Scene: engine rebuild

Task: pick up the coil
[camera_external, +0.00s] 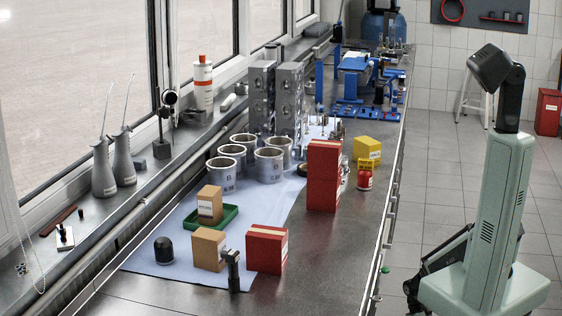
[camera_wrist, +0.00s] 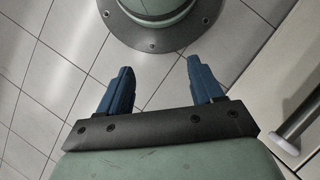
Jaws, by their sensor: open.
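What looks like the coil (camera_external: 233,271) is a dark, upright piece with a stem and a wider head sticking out to one side. It stands near the front of the bench in the external view, in front of a tan box (camera_external: 209,249) and a red box (camera_external: 267,249). My gripper (camera_wrist: 159,66) shows in the wrist view with two blue fingers spread apart and nothing between them. It points at the tiled floor by my round base, away from the bench. The coil is not in the wrist view. My gripper cannot be made out in the external view.
A black domed part (camera_external: 164,251) and a green tray (camera_external: 211,219) with a tan box lie left of the coil. A tall red box (camera_external: 323,176), a yellow box (camera_external: 367,149) and several metal cylinders (camera_external: 269,165) stand farther back. Bare bench lies in front and right.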

